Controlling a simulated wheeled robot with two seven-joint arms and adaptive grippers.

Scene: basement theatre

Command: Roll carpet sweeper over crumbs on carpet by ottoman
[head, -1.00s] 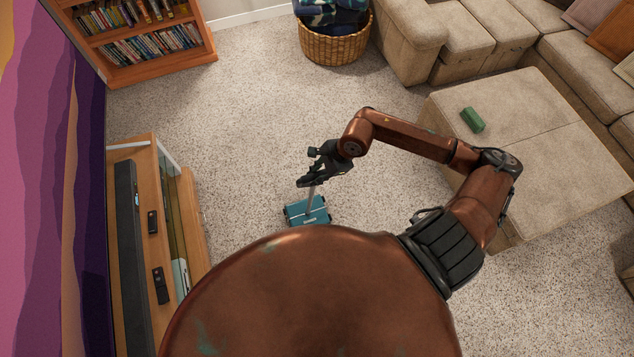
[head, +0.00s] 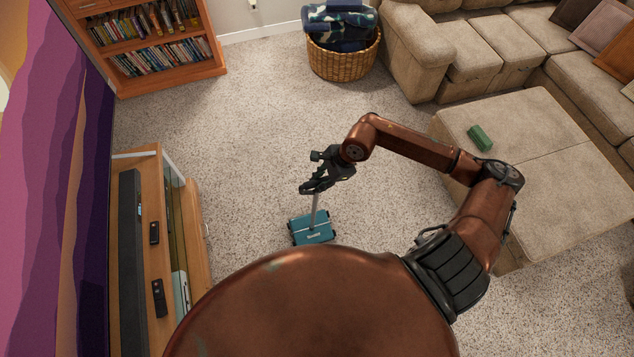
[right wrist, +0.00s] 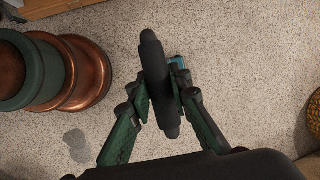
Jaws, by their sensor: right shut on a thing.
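The carpet sweeper has a teal head (head: 312,229) flat on the carpet (head: 245,150), with a thin pale pole rising from it. My right gripper (head: 314,187) is shut on the top of the sweeper's handle, above and slightly behind the head. In the right wrist view the dark handle grip (right wrist: 160,85) lies between the two green-backed fingers, and a bit of the blue head shows beyond it. The beige ottoman (head: 560,180) stands to the right, apart from the sweeper. I cannot make out crumbs on the speckled carpet. My left gripper is not in view.
A wooden TV stand (head: 140,260) with remotes is at the left, a bookcase (head: 160,60) at the back left. A wicker basket (head: 343,62) and a sofa (head: 470,60) stand at the back. A green block (head: 480,138) lies on the ottoman. The middle carpet is open.

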